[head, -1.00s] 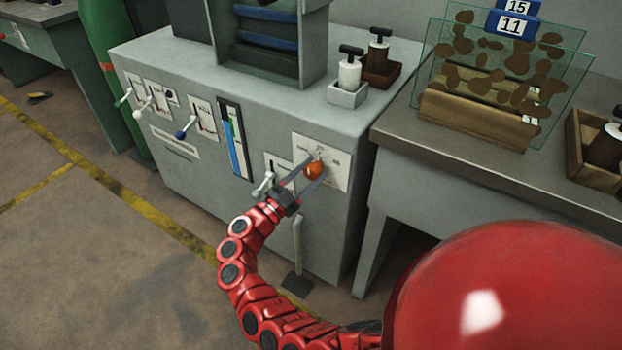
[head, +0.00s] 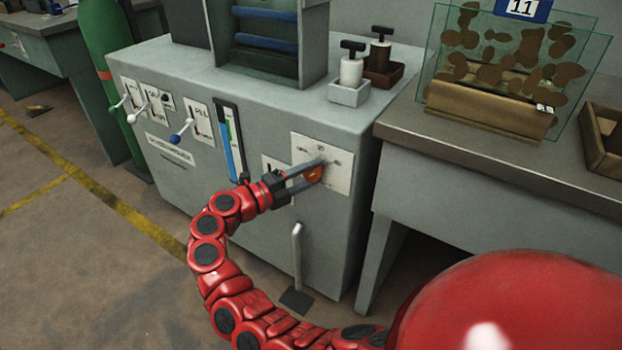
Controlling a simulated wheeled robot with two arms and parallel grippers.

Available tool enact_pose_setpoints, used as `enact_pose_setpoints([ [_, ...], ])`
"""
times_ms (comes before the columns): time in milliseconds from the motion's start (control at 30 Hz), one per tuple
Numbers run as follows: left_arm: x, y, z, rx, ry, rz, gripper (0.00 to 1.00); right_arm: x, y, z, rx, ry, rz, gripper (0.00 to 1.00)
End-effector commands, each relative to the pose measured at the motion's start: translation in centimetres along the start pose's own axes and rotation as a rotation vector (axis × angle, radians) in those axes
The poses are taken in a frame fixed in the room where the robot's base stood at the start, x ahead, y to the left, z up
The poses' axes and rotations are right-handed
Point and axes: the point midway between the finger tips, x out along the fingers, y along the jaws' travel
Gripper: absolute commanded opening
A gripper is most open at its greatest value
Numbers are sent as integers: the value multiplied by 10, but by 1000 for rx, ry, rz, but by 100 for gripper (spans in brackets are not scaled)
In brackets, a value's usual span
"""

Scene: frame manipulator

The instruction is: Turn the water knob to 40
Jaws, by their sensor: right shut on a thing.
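The water knob, a small orange knob (head: 314,174), sits on a white dial plate (head: 338,178) on the front of the grey cabinet. The dial's markings are too small to read. My right gripper (head: 317,171) comes in from the lower left with its two fingers on either side of the knob, shut on it. The fingers hide part of the knob, so its pointer direction cannot be told. My left gripper is not in the picture.
Levers with green, white and blue (head: 175,139) tips and a blue level gauge (head: 230,140) are left of the dial. A grey handle (head: 297,245) stands below. A grey table (head: 470,160) with a glass case (head: 505,75) is at the right.

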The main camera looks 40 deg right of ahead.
Motion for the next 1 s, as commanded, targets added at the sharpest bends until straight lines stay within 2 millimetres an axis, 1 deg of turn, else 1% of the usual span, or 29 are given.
enact_pose_setpoints([
  [33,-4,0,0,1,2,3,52,0,2,-1,32,2,16,0],
  [200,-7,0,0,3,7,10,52,0,2,0,127,1,56,0],
  [400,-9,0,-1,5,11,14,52,-1,2,0,197,1,86,0],
  [600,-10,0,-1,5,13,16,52,0,2,0,229,2,99,0],
  [1000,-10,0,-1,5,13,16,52,0,2,-1,234,2,101,0],
])
